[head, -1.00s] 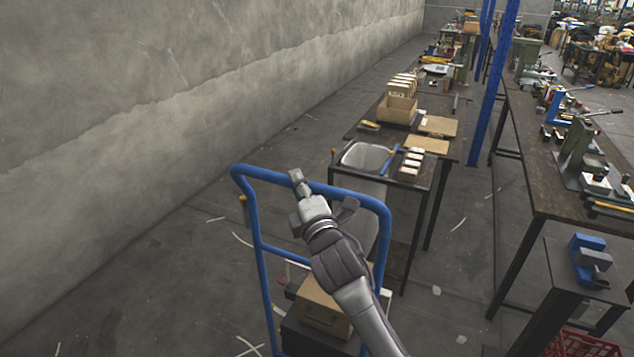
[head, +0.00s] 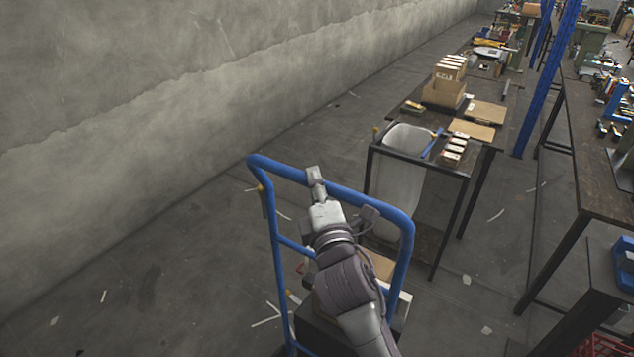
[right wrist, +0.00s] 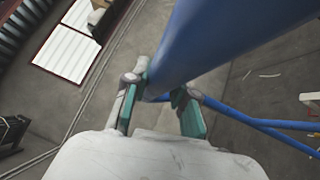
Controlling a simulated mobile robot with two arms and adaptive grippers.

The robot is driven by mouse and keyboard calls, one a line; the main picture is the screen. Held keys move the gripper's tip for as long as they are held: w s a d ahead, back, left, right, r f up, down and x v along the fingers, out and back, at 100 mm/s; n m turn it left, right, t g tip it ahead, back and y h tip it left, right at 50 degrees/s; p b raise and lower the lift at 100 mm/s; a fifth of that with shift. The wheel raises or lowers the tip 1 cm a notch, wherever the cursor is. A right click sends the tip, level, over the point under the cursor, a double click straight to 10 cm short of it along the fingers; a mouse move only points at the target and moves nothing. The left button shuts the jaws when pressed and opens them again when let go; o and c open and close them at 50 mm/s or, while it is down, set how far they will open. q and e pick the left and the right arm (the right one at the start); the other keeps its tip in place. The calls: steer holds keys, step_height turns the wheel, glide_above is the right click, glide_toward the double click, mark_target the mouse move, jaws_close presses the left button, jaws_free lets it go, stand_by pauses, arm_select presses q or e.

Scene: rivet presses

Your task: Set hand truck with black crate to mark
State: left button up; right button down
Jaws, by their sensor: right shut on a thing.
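The hand truck (head: 400,252) has a blue tubular frame and stands upright in the lower middle of the head view. My right gripper (head: 315,178) is shut on its top handle bar. In the right wrist view the fingers (right wrist: 166,97) close around the thick blue bar (right wrist: 215,40). A dark crate (head: 314,334) sits low on the hand truck, mostly hidden by my right arm. A cardboard box (head: 379,266) shows above it, partly covered. White strips (head: 266,321) lie on the floor left of the hand truck; I cannot tell whether they are the mark. My left gripper is out of view.
A dark workbench (head: 460,172) with boxes and a white bin (head: 398,185) stands close to the right of the hand truck. Another bench (head: 590,165) and a blue post (head: 545,85) are further right. A concrete wall (head: 180,100) runs along the left, with open floor before it.

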steer(key=c, duration=0.9)
jaws_free()
steer(key=v, duration=1.2)
steer(key=shift+w+f, duration=0.1)
